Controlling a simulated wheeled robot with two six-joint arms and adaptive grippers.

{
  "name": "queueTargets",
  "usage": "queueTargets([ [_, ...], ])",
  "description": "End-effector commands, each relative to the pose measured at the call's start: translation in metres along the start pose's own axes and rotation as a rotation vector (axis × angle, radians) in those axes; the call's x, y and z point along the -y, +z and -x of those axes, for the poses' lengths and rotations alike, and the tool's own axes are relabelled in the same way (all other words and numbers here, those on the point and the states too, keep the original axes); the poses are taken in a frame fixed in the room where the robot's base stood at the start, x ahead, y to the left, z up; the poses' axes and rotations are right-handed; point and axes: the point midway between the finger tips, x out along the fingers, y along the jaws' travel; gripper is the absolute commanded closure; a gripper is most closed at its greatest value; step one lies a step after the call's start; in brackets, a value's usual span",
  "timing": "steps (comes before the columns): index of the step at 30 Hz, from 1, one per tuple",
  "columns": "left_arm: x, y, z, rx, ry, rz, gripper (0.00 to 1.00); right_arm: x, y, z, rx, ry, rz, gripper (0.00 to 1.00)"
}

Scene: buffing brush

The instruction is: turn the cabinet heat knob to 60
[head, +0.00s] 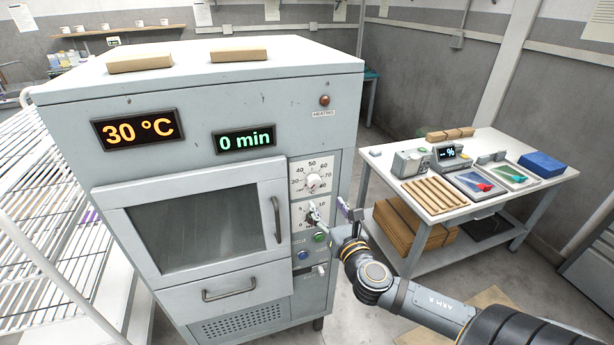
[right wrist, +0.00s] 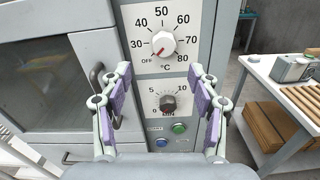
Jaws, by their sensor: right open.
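The heat knob (head: 313,181) is a white dial on the cabinet's right-hand panel, with a scale from OFF through 30 to 80 °C. In the right wrist view the heat knob (right wrist: 163,43) shows clearly, its red mark pointing lower left at OFF. The cabinet (head: 250,85) shows 30 °C on its orange display (head: 137,129). My right gripper (head: 330,211) is open and empty in front of the panel, below the heat knob. In the right wrist view its fingers (right wrist: 160,75) stand wide apart, touching no knob. My left gripper is out of view.
A dark timer knob (right wrist: 169,103) sits below the heat knob, with a blue button (right wrist: 161,142) and a green button (right wrist: 179,128) under it. The cabinet door handle (head: 276,219) is left of the panel. A worktable (head: 440,207) stands to the right.

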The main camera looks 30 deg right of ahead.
Motion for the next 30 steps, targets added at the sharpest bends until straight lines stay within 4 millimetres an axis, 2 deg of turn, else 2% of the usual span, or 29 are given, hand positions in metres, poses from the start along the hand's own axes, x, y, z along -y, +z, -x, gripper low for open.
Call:
queueTargets([
  [5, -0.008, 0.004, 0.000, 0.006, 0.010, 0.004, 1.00, 0.001, -0.001, -0.006, 0.000, -0.003, -0.001, 0.39],
  [11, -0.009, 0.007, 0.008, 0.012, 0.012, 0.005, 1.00, 0.001, 0.003, -0.044, 0.002, -0.006, -0.008, 0.39],
  [15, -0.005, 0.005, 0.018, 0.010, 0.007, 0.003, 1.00, 0.000, 0.003, -0.073, 0.000, -0.003, -0.008, 0.39],
  [19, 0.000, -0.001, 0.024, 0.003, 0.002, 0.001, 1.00, 0.000, 0.002, -0.093, -0.001, -0.001, -0.006, 0.39],
  [24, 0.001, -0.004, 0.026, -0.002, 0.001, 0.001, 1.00, 0.000, -0.001, -0.104, -0.003, 0.001, -0.004, 0.39],
  [30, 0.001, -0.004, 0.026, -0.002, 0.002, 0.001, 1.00, 0.000, -0.002, -0.105, -0.003, 0.001, -0.003, 0.39],
])
